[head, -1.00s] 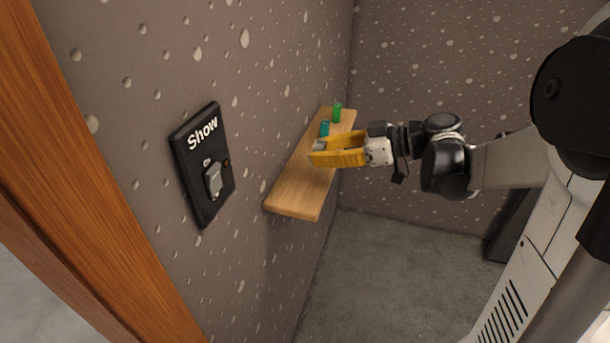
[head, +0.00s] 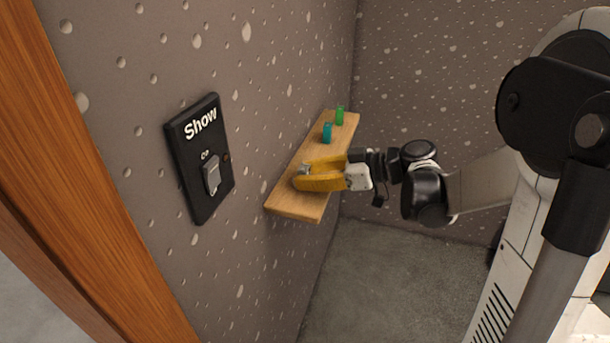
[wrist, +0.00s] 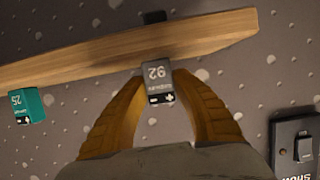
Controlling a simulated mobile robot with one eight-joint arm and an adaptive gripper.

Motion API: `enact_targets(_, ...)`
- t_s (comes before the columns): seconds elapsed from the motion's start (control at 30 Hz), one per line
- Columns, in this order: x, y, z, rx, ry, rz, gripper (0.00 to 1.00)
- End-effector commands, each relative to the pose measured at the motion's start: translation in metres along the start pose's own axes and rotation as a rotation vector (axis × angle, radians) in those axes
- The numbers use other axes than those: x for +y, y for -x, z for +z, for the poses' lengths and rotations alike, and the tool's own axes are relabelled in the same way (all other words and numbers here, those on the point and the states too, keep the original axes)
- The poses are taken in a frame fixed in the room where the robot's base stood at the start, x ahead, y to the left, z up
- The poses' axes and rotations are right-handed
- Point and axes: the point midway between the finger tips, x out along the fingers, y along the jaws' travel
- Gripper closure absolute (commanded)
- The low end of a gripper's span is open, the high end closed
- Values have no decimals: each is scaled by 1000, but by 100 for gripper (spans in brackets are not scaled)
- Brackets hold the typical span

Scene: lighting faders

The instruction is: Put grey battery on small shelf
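The grey battery (wrist: 157,80), marked 92, is between the yellow fingertips of my gripper (wrist: 157,88) in the wrist view, which shows it upside down. The fingers appear closed on its sides. In the head view my gripper (head: 303,178) is over the near half of the small wooden shelf (head: 290,207), with the grey battery (head: 304,169) just visible at the fingertips. In the wrist view the battery's end meets the shelf's edge (wrist: 90,58); whether it touches the board I cannot tell.
A teal battery (head: 327,132) and a green battery (head: 340,115) stand towards the shelf's far end. The teal one (wrist: 27,106) also shows in the wrist view. A black "Show" switch panel (head: 202,158) is on the wall. The shelf's near end is clear.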

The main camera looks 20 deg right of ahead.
Motion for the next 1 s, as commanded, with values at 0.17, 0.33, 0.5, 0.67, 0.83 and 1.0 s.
enact_targets(0.17, 0, 0, 0, 0, 0, 0, 51)
enact_targets(0.33, 0, 0, 0, 0, 0, 0, 51)
enact_targets(0.5, 1, 12, -4, -1, 0, 3, 51)
enact_targets(0.67, 2, 47, -5, -1, -2, 5, 51)
enact_targets(0.83, 1, 86, -5, -1, -2, 4, 51)
enact_targets(1.0, 1, 112, -4, -1, -1, 2, 51)
